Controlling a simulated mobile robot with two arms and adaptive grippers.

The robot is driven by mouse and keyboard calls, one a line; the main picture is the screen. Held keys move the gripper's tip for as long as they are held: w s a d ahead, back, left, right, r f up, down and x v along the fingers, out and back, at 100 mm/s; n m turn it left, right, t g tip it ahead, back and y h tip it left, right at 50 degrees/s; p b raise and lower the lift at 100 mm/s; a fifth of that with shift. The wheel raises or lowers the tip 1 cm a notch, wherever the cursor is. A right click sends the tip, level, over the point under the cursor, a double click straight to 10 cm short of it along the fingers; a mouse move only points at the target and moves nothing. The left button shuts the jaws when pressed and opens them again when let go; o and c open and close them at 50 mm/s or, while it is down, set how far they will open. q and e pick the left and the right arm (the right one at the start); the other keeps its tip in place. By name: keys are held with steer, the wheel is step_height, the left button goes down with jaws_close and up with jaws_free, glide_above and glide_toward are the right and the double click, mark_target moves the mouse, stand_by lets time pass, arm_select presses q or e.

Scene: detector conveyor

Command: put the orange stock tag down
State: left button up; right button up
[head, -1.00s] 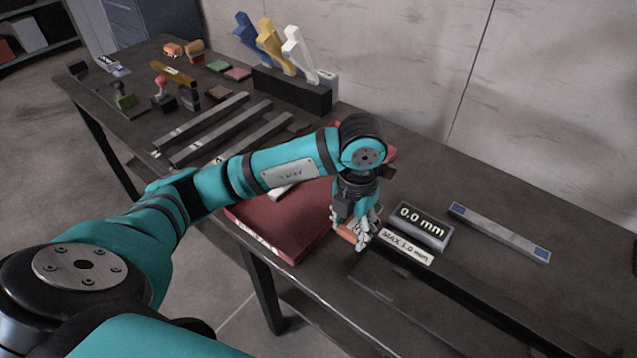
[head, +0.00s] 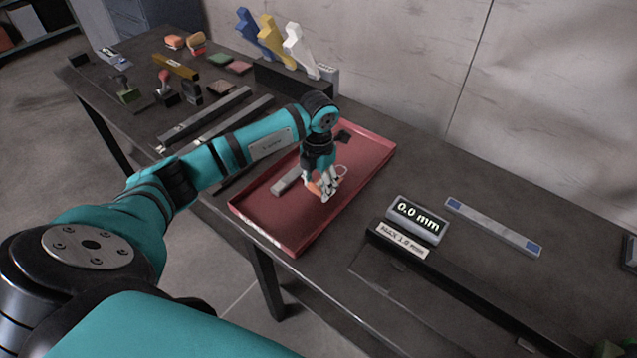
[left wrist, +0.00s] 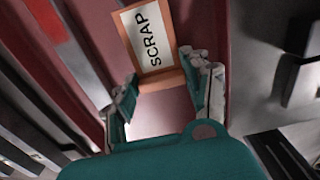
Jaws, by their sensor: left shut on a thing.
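My left gripper (head: 326,192) is over the red tray (head: 285,242) in the head view, fingers pointing down. It is shut on the orange stock tag (head: 313,187), a small part of which shows beside the fingers. In the left wrist view the tag (left wrist: 150,38) has an orange border and a pale face reading "SCRAP", and the gripper (left wrist: 163,82) grips its near edge. I cannot tell whether the tag touches the tray floor. My right gripper is not in view.
A pale grey piece (head: 288,180) lies in the tray left of the gripper. Right of the tray stand a "0.0 mm" display (head: 417,217) and a "MAX 1.0 mm" label (head: 402,240). A blue-ended bar (head: 492,227) lies further right. Stamps and a rack (head: 290,88) stand at the back.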

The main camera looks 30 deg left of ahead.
arm_select(q)
steer(key=shift+f, duration=0.4)
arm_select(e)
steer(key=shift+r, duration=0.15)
arm_select(q)
steer(key=shift+f, duration=0.1)
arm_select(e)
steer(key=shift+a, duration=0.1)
arm_select(q)
steer(key=shift+f, duration=0.15)
steer(key=o, duration=0.7)
steer(key=shift+o, duration=1.2)
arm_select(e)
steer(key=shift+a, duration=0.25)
